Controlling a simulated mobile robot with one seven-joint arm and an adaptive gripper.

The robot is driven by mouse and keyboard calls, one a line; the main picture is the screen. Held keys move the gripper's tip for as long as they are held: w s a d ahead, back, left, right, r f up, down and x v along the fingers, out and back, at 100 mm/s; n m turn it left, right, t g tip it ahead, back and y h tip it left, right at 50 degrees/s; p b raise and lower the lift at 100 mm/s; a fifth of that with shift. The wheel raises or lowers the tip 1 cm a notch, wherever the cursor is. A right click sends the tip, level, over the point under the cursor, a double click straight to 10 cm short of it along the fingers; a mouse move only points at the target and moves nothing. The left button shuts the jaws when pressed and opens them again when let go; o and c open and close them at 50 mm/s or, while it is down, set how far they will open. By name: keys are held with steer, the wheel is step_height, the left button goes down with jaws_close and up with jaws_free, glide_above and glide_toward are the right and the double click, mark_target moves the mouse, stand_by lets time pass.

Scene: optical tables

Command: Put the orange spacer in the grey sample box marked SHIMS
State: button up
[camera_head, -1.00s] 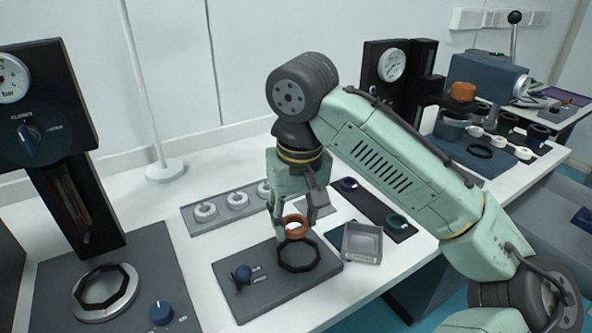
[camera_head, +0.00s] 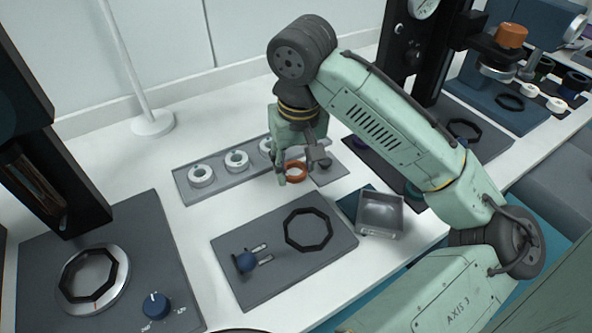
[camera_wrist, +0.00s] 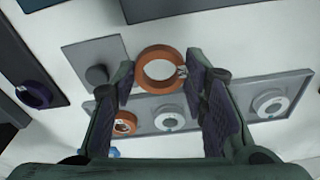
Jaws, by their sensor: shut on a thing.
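The orange spacer (camera_head: 296,171) is a ring held between the fingertips of my gripper (camera_head: 303,168). In the wrist view the spacer (camera_wrist: 160,69) sits between the two finger pads of the gripper (camera_wrist: 160,80). In the head view it appears near the right end of the long grey tray, apparently raised above the table. A small open grey box (camera_head: 380,213) stands to the right of the dark octagon ring; I cannot read a SHIMS mark on it. A second, smaller-looking orange ring (camera_wrist: 125,123) lies on the tray in the wrist view.
The grey tray (camera_head: 184,189) holds several white rings. A white pole base (camera_head: 152,123) stands behind. Bare white table lies left of the plate.

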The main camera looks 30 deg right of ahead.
mark_target(296, 171)
steer(key=shift+f, duration=1.8)
steer(key=shift+f, duration=0.1)
steer(key=shift+f, duration=0.15)
steer(key=o, duration=1)
steer(key=shift+o, duration=0.2)
